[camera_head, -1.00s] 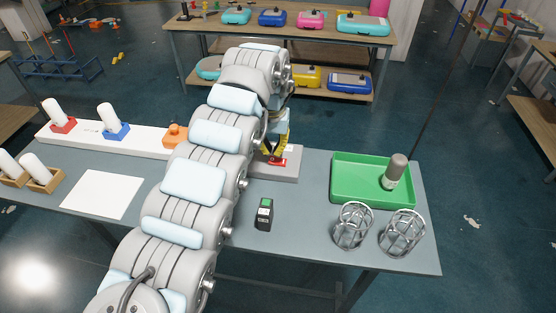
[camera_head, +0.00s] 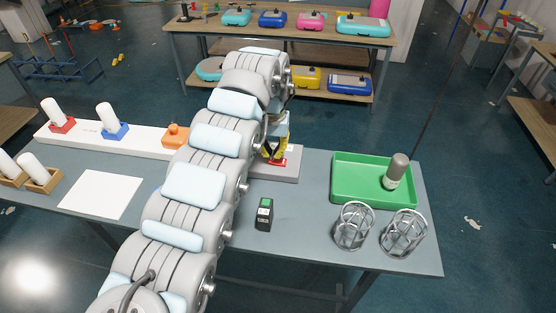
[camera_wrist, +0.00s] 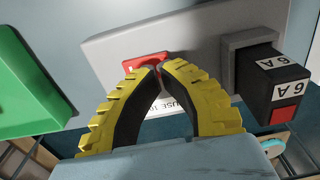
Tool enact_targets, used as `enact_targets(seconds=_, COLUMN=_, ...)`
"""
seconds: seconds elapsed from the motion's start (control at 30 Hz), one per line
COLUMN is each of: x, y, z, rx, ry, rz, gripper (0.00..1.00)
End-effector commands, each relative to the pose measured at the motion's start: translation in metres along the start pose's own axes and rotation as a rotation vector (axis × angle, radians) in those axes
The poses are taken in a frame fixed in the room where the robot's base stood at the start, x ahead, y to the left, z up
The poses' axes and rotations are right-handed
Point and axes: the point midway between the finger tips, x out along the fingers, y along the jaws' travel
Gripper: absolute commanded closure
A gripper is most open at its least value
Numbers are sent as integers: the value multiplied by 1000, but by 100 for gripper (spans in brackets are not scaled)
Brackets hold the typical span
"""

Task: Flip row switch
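The red switch part (camera_wrist: 146,61) sits on a grey panel (camera_wrist: 200,42) in the wrist view. In the head view the red part (camera_head: 279,162) shows at the grey base (camera_head: 288,172), right below my gripper (camera_head: 275,152). My gripper (camera_wrist: 161,67) has yellow and black fingers, bowed, with their tips almost together at the near edge of the red part. I cannot tell whether the tips touch it, and nothing is clearly held between them. The tips cover some of the red part. A black fuse block (camera_wrist: 275,80) marked "6 A" stands to the right on the panel.
A green tray (camera_head: 345,190) holds a grey-capped bulb. Two wire cages (camera_head: 353,226) and a black device (camera_head: 264,214) stand on the table. A white strip (camera_head: 85,136) carries an orange block (camera_head: 176,135). My arm crosses the middle.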

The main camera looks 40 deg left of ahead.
Motion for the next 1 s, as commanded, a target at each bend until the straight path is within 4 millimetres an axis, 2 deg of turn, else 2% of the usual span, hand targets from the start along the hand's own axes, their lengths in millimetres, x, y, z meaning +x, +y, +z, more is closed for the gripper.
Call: enact_targets(seconds=1.0, x=13, y=0, z=0, rx=0, ry=0, rz=0, gripper=100)
